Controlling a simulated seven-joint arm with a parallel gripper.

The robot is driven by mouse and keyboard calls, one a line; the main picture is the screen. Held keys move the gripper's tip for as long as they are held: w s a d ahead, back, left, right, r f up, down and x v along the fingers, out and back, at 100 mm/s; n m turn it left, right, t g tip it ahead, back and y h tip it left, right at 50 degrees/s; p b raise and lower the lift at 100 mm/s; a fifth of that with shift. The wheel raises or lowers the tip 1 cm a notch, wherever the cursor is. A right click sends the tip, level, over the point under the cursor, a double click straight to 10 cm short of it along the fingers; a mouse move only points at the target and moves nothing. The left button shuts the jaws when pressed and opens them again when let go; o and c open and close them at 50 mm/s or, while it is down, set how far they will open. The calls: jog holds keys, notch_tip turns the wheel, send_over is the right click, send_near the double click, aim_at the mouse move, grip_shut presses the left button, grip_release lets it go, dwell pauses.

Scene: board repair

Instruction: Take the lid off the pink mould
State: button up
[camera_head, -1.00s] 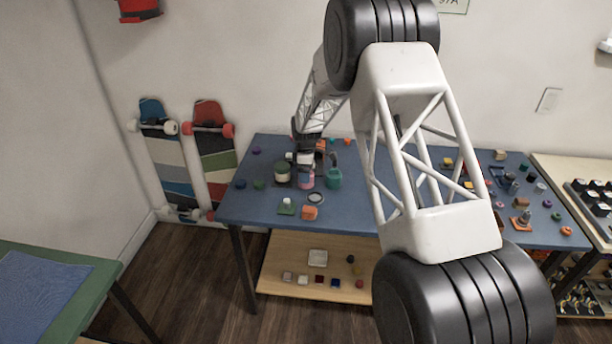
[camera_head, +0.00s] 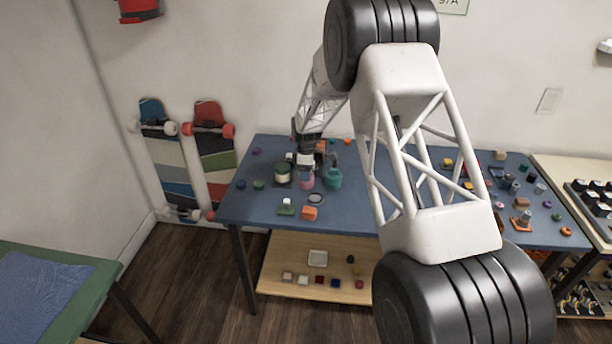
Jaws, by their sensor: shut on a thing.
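The pink mould (camera_head: 306,182) stands upright on the blue table, between a green-and-cream jar (camera_head: 283,174) on its left and a teal container (camera_head: 333,179) on its right. My gripper (camera_head: 306,167) is directly above the pink mould, pointing down. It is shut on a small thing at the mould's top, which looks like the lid. The lid is mostly hidden by the fingers. At this size I cannot tell whether the lid touches the mould or is apart from it.
The blue table (camera_head: 253,209) is crowded with small parts. An orange block (camera_head: 309,213), a dark ring (camera_head: 316,198) and a green piece with a white top (camera_head: 286,207) lie in front of the mould. My arm hides the table's middle. Two skateboards (camera_head: 212,150) lean on the wall.

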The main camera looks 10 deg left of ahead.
jog(key=shift+r, duration=0.15)
jog(key=shift+r, duration=1.4)
jog(key=shift+s+r, duration=0.2)
jog(key=shift+r, duration=0.05)
jog(key=s+d, duration=0.2)
jog(key=s, duration=0.5)
jog(key=s+d+r, duration=0.1)
jog(key=s+d, duration=0.2)
jog(key=s, duration=0.4)
jog(key=shift+s+r, duration=0.25)
jog(key=shift+s, duration=0.15)
jog(key=s+d+f, duration=0.1)
jog(key=s+d, duration=0.3)
jog(key=s, duration=0.4)
jog(key=s+d+f, duration=0.1)
jog(key=s+d, duration=0.4)
jog(key=s, duration=0.3)
jog(key=shift+s+f, duration=0.2)
jog(key=shift+s, duration=0.05)
jog(key=shift+d, duration=0.1)
